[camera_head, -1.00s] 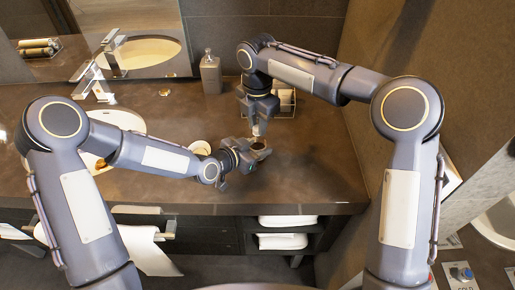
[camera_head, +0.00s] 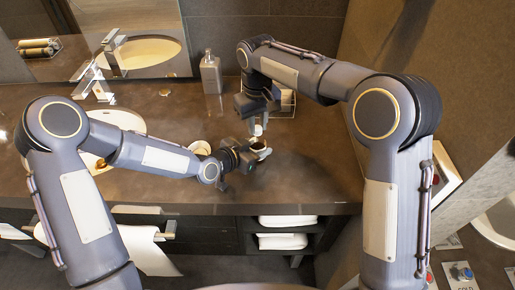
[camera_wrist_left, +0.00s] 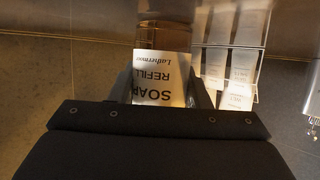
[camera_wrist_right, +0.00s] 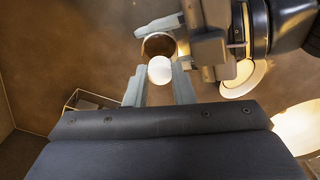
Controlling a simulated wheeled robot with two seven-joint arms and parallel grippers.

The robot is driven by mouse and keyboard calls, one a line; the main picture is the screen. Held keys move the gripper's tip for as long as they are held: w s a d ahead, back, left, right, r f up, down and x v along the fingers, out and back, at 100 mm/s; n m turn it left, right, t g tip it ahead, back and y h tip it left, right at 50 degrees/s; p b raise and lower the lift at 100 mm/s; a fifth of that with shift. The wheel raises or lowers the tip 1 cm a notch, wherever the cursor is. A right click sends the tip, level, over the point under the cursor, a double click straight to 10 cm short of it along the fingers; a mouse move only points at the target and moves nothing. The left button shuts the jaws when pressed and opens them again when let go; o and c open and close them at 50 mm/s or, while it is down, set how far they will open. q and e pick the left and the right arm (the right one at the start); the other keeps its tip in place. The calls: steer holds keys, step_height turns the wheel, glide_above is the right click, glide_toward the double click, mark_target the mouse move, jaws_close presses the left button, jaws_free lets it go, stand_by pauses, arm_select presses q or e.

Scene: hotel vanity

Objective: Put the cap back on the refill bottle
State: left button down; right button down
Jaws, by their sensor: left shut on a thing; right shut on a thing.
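The refill bottle (camera_head: 261,144) is a brown container with a white label reading "SOAP REFILL", which shows in the left wrist view (camera_wrist_left: 163,80). My left gripper (camera_head: 250,152) is shut on it from the left, above the counter. Its round mouth faces up and looks open in the right wrist view (camera_wrist_right: 157,42). My right gripper (camera_head: 257,120) points down and is shut on the white cap (camera_wrist_right: 160,70). The cap also shows in the head view (camera_head: 257,130), just above the bottle and apart from it. In the right wrist view it overlaps the near side of the mouth.
A round, pale dish (camera_head: 200,148) sits by my left wrist. A grey soap dispenser (camera_head: 211,74) and a wire rack (camera_head: 286,104) stand farther back. The sink (camera_head: 118,118) is at left. The counter (camera_head: 318,160) right of the bottle is clear.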

steer(key=c, duration=1.2)
jaws_free()
steer(key=shift+c, duration=0.2)
steer(key=shift+r, duration=2.25)
steer(key=shift+c, duration=0.3)
steer(key=shift+r+n, duration=1.6)
steer(key=shift+r, duration=0.2)
steer(key=shift+f, duration=0.1)
steer(key=shift+f, duration=3.95)
